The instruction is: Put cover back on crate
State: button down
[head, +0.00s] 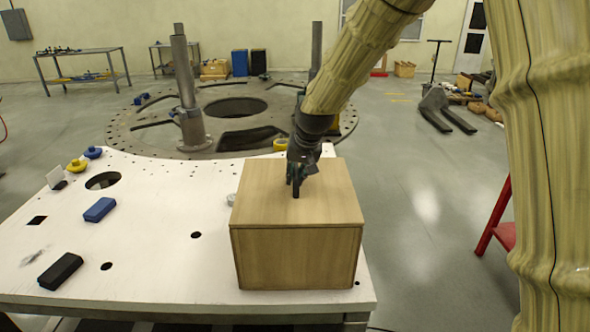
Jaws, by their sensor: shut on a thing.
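A wooden crate (296,262) stands near the right front of the white table. Its wooden cover (262,206) lies on top, and a thin seam runs along the front just below the top edge. The cover looks level and lined up with the crate walls; I cannot tell whether a small gap is left at the seam. My gripper (296,190) points down at the middle of the cover and is shut on a small dark upright knob or handle there. The fingers hide most of the handle.
The white table (160,240) holds a black block (60,272), a blue block (99,210), and small yellow (77,166) and blue (93,152) pieces at left. A round metal plate with upright posts (186,90) is behind. The table between blocks and crate is mostly clear, with several holes.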

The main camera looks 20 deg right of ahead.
jog(key=shift+f, duration=0.1)
jog(key=shift+s, duration=0.1)
jog(key=shift+f, duration=0.15)
jog(key=c, duration=1.4)
grip_release()
jog(key=shift+b+v, duration=2)
jog(key=shift+v, duration=4.1)
